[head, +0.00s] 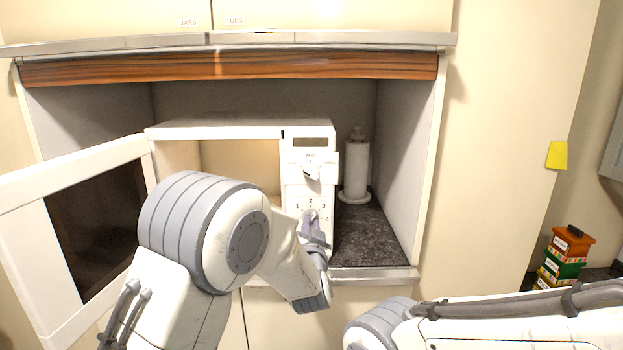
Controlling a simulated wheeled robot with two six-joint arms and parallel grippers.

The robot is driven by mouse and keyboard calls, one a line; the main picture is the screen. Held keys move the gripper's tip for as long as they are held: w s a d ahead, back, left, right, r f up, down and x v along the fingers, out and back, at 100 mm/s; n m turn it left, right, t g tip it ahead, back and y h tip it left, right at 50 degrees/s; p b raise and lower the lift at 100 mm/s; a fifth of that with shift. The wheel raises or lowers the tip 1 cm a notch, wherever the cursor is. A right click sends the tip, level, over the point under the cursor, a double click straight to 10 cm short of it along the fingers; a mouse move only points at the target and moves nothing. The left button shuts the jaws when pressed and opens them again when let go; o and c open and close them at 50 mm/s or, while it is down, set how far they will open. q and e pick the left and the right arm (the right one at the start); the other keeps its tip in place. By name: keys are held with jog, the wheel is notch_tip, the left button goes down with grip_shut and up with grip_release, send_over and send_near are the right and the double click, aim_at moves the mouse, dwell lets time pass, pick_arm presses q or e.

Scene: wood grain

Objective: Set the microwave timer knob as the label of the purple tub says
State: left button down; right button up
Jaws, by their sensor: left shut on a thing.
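The white microwave (215,127) stands in the cabinet niche with its door (20,235) swung open to the left. My left gripper (311,222) is at the lower dial, shut on the timer knob. The fingers and wrist hide most of that knob, so its pointing direction cannot be read. No purple tub is in view. My right arm enters at bottom right, but its gripper is out of view.
A paper towel roll (356,167) on a holder stands right of the microwave on the dark counter (375,240). A stack of orange, green and yellow labelled containers (573,243) stands at far right. A yellow note (557,155) is on the wall. Labels above read JARS and TUBS.

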pick_arm(q)
jog(key=shift+m+p, duration=0.35)
jog(key=shift+m, duration=0.85)
jog(key=shift+m+p, duration=0.65)
jog(key=shift+m, duration=0.35)
jog(key=c, duration=0.7)
grip_release()
jog(key=shift+s+b, duration=0.6)
jog(key=shift+s, duration=2.9)
